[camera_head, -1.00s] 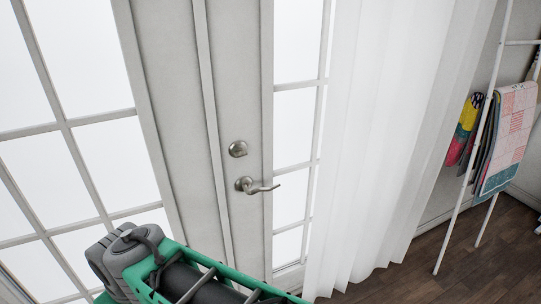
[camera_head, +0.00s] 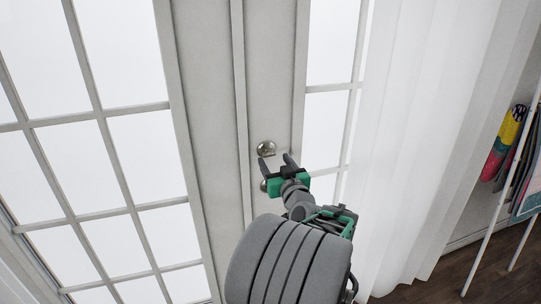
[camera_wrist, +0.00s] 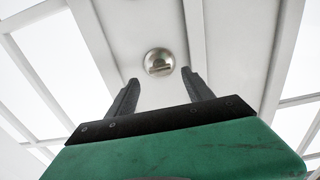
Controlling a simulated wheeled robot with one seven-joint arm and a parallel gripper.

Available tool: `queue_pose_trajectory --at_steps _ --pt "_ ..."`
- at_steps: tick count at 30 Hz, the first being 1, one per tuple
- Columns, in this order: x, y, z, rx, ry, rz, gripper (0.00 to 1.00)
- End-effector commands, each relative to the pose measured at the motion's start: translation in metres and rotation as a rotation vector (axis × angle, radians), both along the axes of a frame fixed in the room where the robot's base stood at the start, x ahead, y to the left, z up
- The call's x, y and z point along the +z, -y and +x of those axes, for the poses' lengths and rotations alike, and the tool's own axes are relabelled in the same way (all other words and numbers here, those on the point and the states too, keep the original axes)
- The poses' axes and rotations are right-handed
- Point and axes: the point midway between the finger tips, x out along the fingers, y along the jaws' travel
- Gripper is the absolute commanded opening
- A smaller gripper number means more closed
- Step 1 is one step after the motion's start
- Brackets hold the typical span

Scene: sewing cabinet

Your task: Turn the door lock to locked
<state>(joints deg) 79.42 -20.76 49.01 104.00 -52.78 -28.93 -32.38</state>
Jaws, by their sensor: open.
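The door lock (camera_head: 266,148) is a round metal plate with a small thumb-turn on the white door. In the wrist view the lock (camera_wrist: 159,62) is just beyond my fingertips, with its thumb-turn lying about level. My gripper (camera_head: 276,160) is open and empty, just below the lock in the head view. In the wrist view the two dark fingers (camera_wrist: 160,77) stand apart, one on each side below the lock. They appear not to touch the thumb-turn. The door handle is mostly hidden behind my gripper; a bit of its metal (camera_head: 263,185) shows.
Glass panes with white bars (camera_head: 110,170) flank the door stile on both sides. A white curtain (camera_head: 425,120) hangs to the right. Beyond it, a white ladder rack (camera_head: 497,210) holds colourful cloths (camera_head: 503,145).

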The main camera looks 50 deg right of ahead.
Motion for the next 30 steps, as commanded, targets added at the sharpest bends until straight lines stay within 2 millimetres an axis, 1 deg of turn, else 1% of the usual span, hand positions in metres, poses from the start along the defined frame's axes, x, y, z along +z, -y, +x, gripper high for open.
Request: queue_pose_trajectory --at_steps 1,3,6,9,15,30 --pt "0.002 0.005 0.01 0.005 0.0 0.002 0.6" --pt "0.002 0.012 0.02 0.004 -0.001 0.002 0.6" --pt "0.001 0.02 0.03 0.002 0.0 0.003 0.6" --pt "0.0 0.023 0.034 0.0 -0.002 0.001 0.6" --pt "0.0 0.023 0.034 -0.001 -0.002 0.001 0.6" --pt "0.0 0.023 0.034 0.0 -0.001 0.002 0.19"
